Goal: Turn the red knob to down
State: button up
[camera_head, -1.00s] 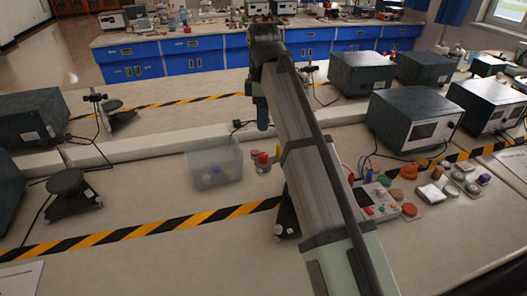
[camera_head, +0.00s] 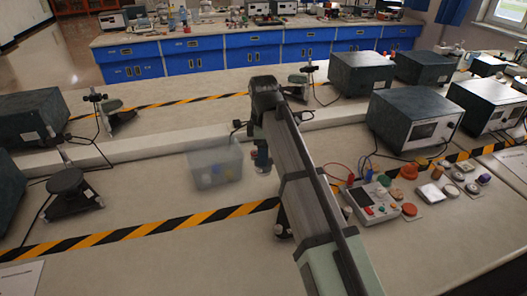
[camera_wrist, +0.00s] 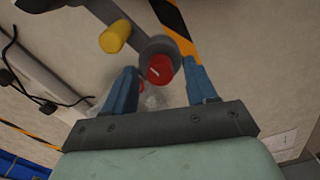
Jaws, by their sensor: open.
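The red knob (camera_wrist: 160,69) shows in the wrist view as a round red cap with a short, slanted white mark, on a grey round mount. A yellow cylinder (camera_wrist: 115,37) sticks up beside it, to its upper left. My gripper (camera_wrist: 159,70) is open, with one blue finger on each side of the red knob in the picture. I cannot tell whether the fingers touch it or are still above it. In the head view my gripper (camera_head: 262,163) hangs over the bench and hides the red knob.
A clear plastic bin (camera_head: 208,168) with coloured items stands just left of my gripper. A control box (camera_head: 376,203) with wires and several loose buttons lie to the right.

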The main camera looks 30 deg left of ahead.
jog(key=c, duration=1.1)
jog(key=shift+o, duration=0.2)
jog(key=shift+m, duration=0.3)
jog(key=m, duration=1.1)
jog(key=shift+m, duration=0.3)
jog(key=m, duration=1.1)
jog(key=shift+m, duration=0.3)
